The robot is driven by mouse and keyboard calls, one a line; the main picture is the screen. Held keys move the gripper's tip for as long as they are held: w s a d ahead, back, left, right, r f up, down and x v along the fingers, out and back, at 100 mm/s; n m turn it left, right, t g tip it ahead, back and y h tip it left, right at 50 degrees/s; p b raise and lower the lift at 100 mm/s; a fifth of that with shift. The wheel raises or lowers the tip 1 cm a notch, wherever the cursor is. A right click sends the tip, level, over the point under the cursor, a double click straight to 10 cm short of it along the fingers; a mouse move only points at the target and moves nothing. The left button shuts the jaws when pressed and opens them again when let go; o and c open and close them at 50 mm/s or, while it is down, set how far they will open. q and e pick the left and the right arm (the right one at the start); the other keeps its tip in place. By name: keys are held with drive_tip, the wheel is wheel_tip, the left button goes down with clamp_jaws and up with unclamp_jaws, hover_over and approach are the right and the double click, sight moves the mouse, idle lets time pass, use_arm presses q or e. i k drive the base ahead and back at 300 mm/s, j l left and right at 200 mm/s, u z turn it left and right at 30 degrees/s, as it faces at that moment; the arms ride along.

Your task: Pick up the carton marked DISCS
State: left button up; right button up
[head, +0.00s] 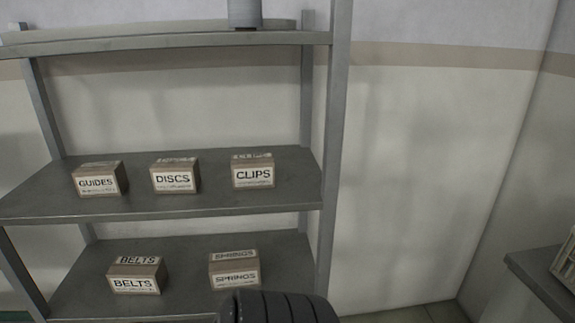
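The carton marked DISCS (175,178) is a small brown box with a white label on its front. It stands upright on the middle shelf (210,201) of a grey metal rack, between the GUIDES carton (99,180) and the CLIPS carton (253,172), with gaps on both sides. A dark ribbed rounded part, which looks like part of my own arm, shows at the bottom edge below the SPRINGS carton. Neither gripper's fingers can be made out in the head view.
The lower shelf holds the BELTS carton (136,276) and the SPRINGS carton (234,270). The top shelf (170,40) carries a grey cylinder (244,13). A rack post (336,150) stands at the right of the shelves. A dark surface (545,278) juts in at far right.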

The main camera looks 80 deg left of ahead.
sight(177, 175)
drive_tip(key=u, duration=3.35)
